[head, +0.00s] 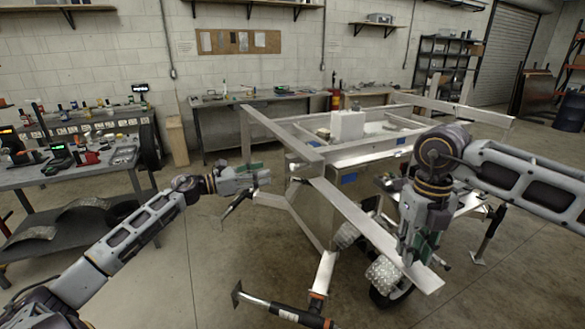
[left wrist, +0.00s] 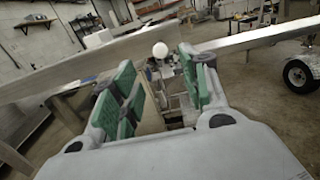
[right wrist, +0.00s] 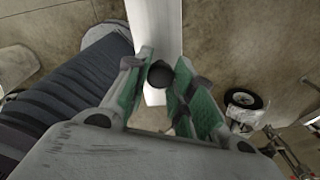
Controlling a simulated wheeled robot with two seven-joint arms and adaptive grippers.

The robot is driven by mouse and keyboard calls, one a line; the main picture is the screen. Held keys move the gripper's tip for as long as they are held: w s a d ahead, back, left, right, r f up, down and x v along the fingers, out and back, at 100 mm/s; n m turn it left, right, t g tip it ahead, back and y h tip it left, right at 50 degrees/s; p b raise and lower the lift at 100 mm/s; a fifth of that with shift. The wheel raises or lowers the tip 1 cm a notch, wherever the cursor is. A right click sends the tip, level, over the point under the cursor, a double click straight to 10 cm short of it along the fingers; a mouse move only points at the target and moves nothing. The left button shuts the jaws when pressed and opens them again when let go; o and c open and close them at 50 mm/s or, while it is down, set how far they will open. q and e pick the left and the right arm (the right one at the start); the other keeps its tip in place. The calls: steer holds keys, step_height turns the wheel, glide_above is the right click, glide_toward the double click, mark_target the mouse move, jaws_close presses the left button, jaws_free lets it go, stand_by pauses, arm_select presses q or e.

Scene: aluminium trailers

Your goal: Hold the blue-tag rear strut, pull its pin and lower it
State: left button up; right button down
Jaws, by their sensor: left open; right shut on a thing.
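An aluminium trailer frame (head: 364,216) spans the middle of the head view. Blue patches (head: 348,178) show on its side; I cannot tell which strut carries the blue tag. One strut (head: 323,275) hangs at the near corner, with an orange band. Other struts with dark feet show at the left (head: 237,207) and right (head: 488,238). My left gripper (head: 264,177) is open and empty by the left beam; its green pads (left wrist: 160,85) stand apart. My right gripper (head: 418,262) is shut on a black round knob (right wrist: 160,74) beside the near beam's end.
A dark-footed tubular part (head: 280,310) extends low at the front. A wheel (head: 390,290) sits below the near beam. A cluttered workbench (head: 80,165) stands at the left and another bench (head: 262,98) along the back wall. Concrete floor is clear at the front left.

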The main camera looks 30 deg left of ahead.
mark_target(291, 167)
arm_select(q)
steer(key=shift+w+d, duration=0.1)
steer(key=shift+w, duration=0.05)
steer(key=shift+x, duration=5.8)
jaws_close()
